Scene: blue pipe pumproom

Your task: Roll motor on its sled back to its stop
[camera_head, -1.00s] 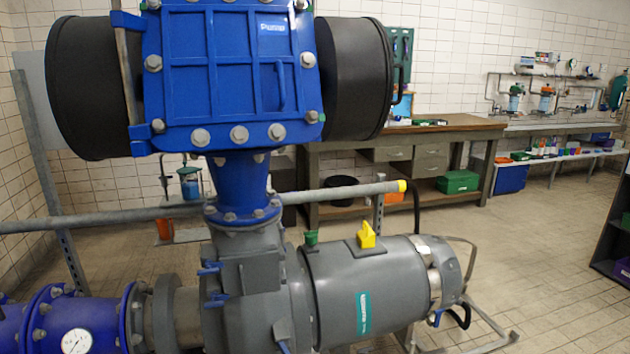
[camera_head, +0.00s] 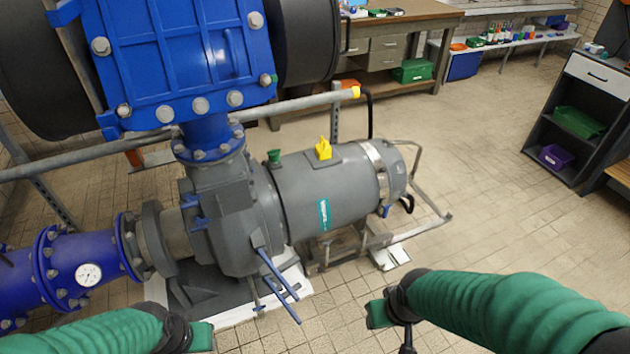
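The grey motor (camera_head: 325,192) lies in the middle of the head view, with a teal label on its side and a yellow block on top. It sits on a metal sled (camera_head: 345,247) whose bent tube frame reaches out to the right. Its left end is close against the grey pump housing (camera_head: 228,215); I cannot tell if they touch. Blue-handled levers (camera_head: 278,284) stick out below the housing. My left gripper (camera_head: 203,335) is at the bottom edge, and my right gripper (camera_head: 378,313) is in front of the motor, apart from it. The fingers of both are not clear.
A big blue box-shaped housing (camera_head: 185,55) hangs over the pump. A grey rail (camera_head: 285,104) with a yellow end runs behind the motor. Blue piping (camera_head: 75,262) is at left. A dark shelf unit (camera_head: 580,125) stands at right. The tiled floor right of the sled is clear.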

